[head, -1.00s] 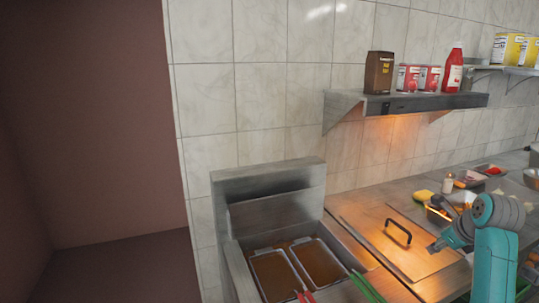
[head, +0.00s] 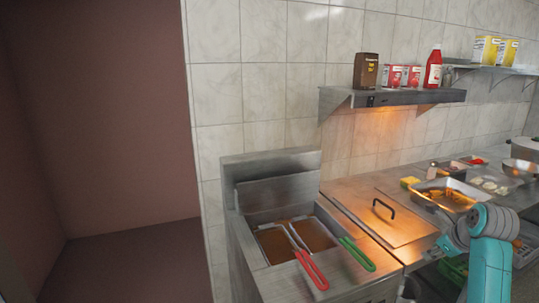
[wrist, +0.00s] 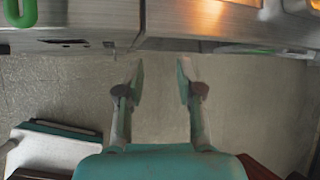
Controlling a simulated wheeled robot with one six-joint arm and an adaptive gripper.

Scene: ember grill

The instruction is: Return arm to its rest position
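My arm (head: 490,250) shows at the lower right of the head view, folded in front of the counter, with its teal links and grey joint. My gripper (wrist: 160,75) shows in the wrist view with its two fingers apart and nothing between them. It hangs over the floor, in front of the steel counter front that runs along the top of the wrist view. In the head view I cannot make out the fingertips.
The fryer (head: 235,220) holds two baskets with a red handle (head: 312,270) and a green handle (head: 357,254). A lidded steel counter (head: 400,225) and food trays (head: 445,193) lie to its right. A shelf (head: 400,97) with bottles and boxes hangs above.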

